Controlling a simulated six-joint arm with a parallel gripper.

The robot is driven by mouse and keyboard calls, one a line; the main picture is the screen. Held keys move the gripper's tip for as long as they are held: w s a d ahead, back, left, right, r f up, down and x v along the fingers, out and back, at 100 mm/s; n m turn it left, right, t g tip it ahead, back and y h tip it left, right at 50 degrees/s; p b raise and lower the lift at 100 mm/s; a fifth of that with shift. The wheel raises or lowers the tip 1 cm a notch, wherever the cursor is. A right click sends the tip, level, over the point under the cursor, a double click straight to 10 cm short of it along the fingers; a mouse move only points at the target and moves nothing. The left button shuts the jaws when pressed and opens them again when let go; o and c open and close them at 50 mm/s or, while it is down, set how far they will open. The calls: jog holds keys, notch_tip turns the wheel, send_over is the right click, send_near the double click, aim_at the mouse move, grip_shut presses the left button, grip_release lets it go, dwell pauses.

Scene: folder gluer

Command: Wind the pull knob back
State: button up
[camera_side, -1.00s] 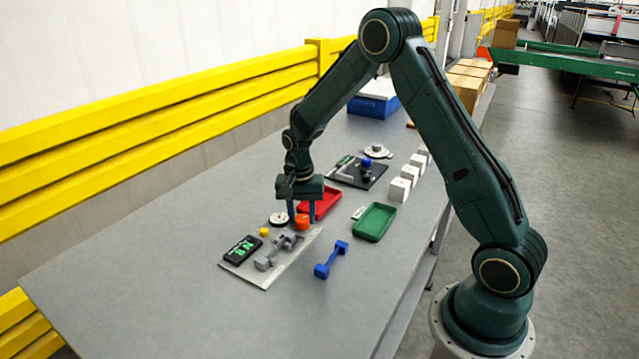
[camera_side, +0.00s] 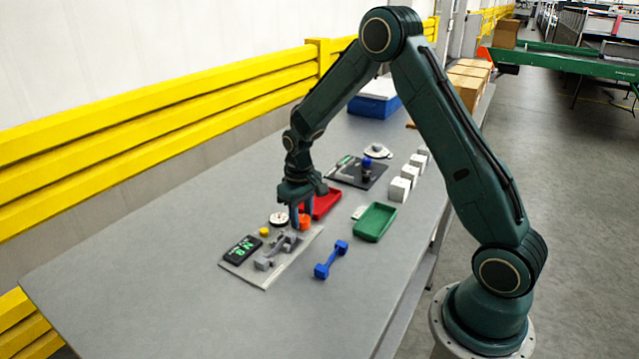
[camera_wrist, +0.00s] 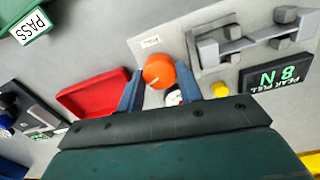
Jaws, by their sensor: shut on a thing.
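The orange pull knob (camera_side: 304,222) stands at the far end of the grey tester plate (camera_side: 262,277). In the wrist view the knob (camera_wrist: 159,71) shows a pale pointer line on its top. My gripper (camera_side: 301,212) points down over the knob and is shut on it, with blue fingers on either side; the fingers also show in the wrist view (camera_wrist: 158,88). A grey clamp fixture (camera_side: 275,252) sits on the plate beside a black display (camera_side: 242,249) with green characters. In the wrist view the display (camera_wrist: 277,77) is labelled PEAK PULL and appears to read 8 N.
A yellow button (camera_side: 264,232) and a round white dial (camera_side: 279,219) are close to the knob. A red tray (camera_side: 325,204) lies just behind my gripper, a green tray (camera_side: 374,222) to the right. A blue dumbbell-shaped piece (camera_side: 331,260) lies in front on open table.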

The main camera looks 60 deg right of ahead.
aim_at(303, 219)
jog(key=n, duration=1.4)
dwell(0.5)
jog(key=o, duration=1)
jog(key=shift+r, duration=0.1)
jog(key=r, duration=1.3)
jog(key=shift+s+r, duration=0.2)
jog(key=shift+r, duration=0.15)
jog(key=shift+a, duration=0.1)
